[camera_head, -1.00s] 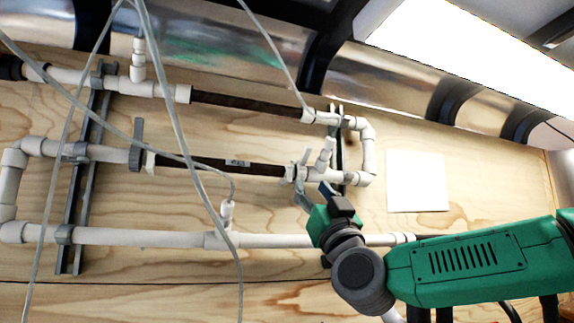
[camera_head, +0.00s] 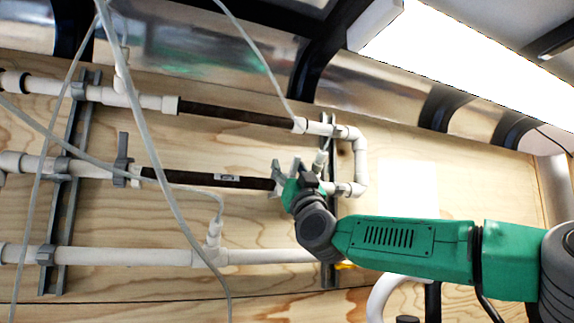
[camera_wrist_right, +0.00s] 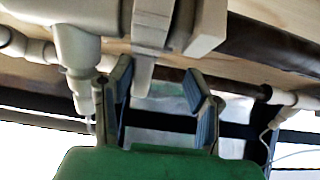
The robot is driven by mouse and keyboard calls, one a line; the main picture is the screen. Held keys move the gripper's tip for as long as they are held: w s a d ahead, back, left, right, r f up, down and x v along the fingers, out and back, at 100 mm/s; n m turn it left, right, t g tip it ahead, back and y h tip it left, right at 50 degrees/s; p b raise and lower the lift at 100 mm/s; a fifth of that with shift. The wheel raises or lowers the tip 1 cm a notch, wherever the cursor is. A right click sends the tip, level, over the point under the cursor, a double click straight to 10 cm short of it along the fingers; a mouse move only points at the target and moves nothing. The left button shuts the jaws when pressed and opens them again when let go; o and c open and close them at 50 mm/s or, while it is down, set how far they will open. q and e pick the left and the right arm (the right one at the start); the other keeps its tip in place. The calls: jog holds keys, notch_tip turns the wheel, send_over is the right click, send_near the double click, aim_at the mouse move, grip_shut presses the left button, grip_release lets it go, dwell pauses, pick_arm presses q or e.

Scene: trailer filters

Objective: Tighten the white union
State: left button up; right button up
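The dark filter tube (camera_head: 215,180) of the middle pipe row has white fittings at its ends. At its right end my right gripper (camera_head: 287,168) covers most of the joint, so the white union there is largely hidden in the head view. In the right wrist view a white fitting, likely the union (camera_wrist_right: 207,28), sits against the dark tube, beside a grey piece with a tapering tab (camera_wrist_right: 146,72). My right gripper (camera_wrist_right: 160,92) is open, its two fingers apart with the tab between them in the picture; contact cannot be told. My left gripper is not in view.
An upper dark filter (camera_head: 238,114) and a lower white pipe (camera_head: 120,254) run along the plywood wall. A grey handle (camera_head: 122,160) stands at the middle filter's left end. Thin hoses (camera_head: 150,150) hang in front. A white sheet (camera_head: 408,187) is right of the pipes.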

aim_at(299, 161)
jog(key=shift+d+r, duration=0.1)
jog(key=shift+d, duration=1.6)
jog(key=shift+a+h, duration=0.25)
jog(key=shift+h, duration=0.05)
jog(key=c, duration=0.7)
jog(key=shift+s+a+r, duration=0.1)
jog(key=shift+s+a, duration=0.05)
jog(key=shift+a, duration=0.55)
grip_shut()
jog(key=shift+w+d+r+p, duration=0.2)
jog(key=shift+p, duration=0.15)
jog(key=g+p, duration=0.1)
jog(key=p, duration=0.1)
jog(key=r+g+p, duration=0.1)
jog(key=p, duration=0.1)
jog(key=r+g+p, duration=0.1)
jog(key=p, duration=0.1)
jog(key=shift+w+h, duration=0.25)
jog(key=shift+h, duration=0.05)
jog(key=shift+w+d+f+g+p, duration=0.1)
jog(key=shift+w+f+g+p, duration=0.05)
jog(key=shift+g+p, duration=0.4)
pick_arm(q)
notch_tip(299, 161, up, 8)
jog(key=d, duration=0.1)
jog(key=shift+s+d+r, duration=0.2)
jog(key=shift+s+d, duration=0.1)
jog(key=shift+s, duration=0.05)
